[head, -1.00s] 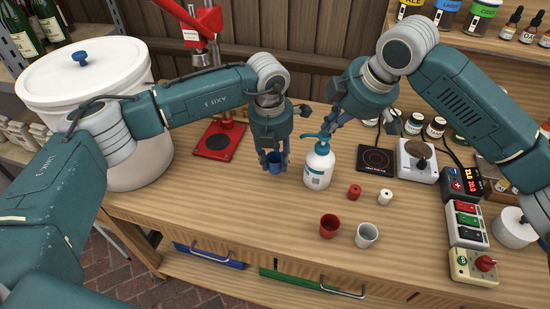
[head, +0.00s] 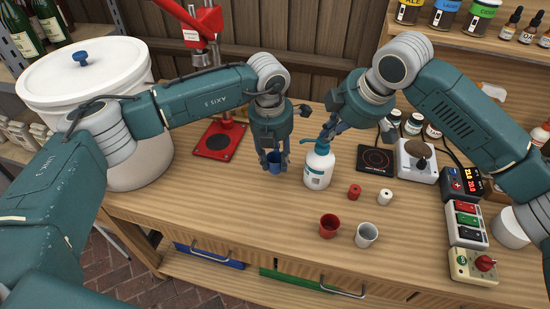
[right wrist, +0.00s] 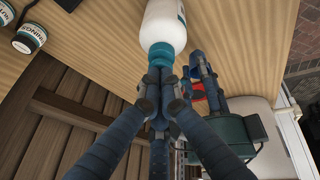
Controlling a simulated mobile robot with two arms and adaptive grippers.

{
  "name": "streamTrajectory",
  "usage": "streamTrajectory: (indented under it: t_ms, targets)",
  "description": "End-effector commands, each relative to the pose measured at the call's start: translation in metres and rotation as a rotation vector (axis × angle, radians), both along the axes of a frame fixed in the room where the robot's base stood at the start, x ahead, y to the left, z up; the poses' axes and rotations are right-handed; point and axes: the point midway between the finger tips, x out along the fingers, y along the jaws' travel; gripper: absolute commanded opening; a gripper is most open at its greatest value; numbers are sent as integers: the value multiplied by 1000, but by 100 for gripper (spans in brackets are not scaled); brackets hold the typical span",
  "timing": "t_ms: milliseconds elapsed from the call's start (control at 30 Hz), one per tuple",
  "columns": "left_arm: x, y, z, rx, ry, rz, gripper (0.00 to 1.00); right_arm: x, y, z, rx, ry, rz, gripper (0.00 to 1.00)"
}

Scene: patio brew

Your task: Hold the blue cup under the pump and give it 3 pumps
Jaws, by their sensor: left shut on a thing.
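The blue cup (head: 275,168) is upright between the fingers of my left gripper (head: 274,158), which is shut on it above the table, left of the pump bottle. The white pump bottle (head: 318,172) stands upright with a teal pump head and a spout (head: 307,140) pointing left towards the cup. My right gripper (head: 327,132) is at the top of the pump head. In the right wrist view its fingers (right wrist: 160,80) are closed together over the teal collar (right wrist: 161,53) and hide the pump head.
A red cup (head: 329,226) and a white cup (head: 367,235) stand in front. Small red (head: 354,191) and white (head: 385,196) pieces lie right of the bottle. A black hot plate (head: 376,160) and scale (head: 417,163) are behind right. A red press base (head: 218,140) stands behind left.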

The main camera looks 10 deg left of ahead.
Motion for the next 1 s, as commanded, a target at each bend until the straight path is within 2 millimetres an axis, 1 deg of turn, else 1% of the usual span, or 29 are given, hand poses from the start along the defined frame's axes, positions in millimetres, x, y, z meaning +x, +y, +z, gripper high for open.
streamTrajectory:
  t_ms: [33,433,900,1000]
  targets:
    - [0,0,0,0,0,0,21,-2,-1,-4,-6,7,1,0]
    - [0,0,0,0,0,0,21,-2,-1,-3,-7,10,0,0]
    - [0,0,0,0,0,0,21,-1,-1,22,-5,7,0,0]
    - [0,0,0,0,0,0,21,-1,-1,24,-4,6,0,0]
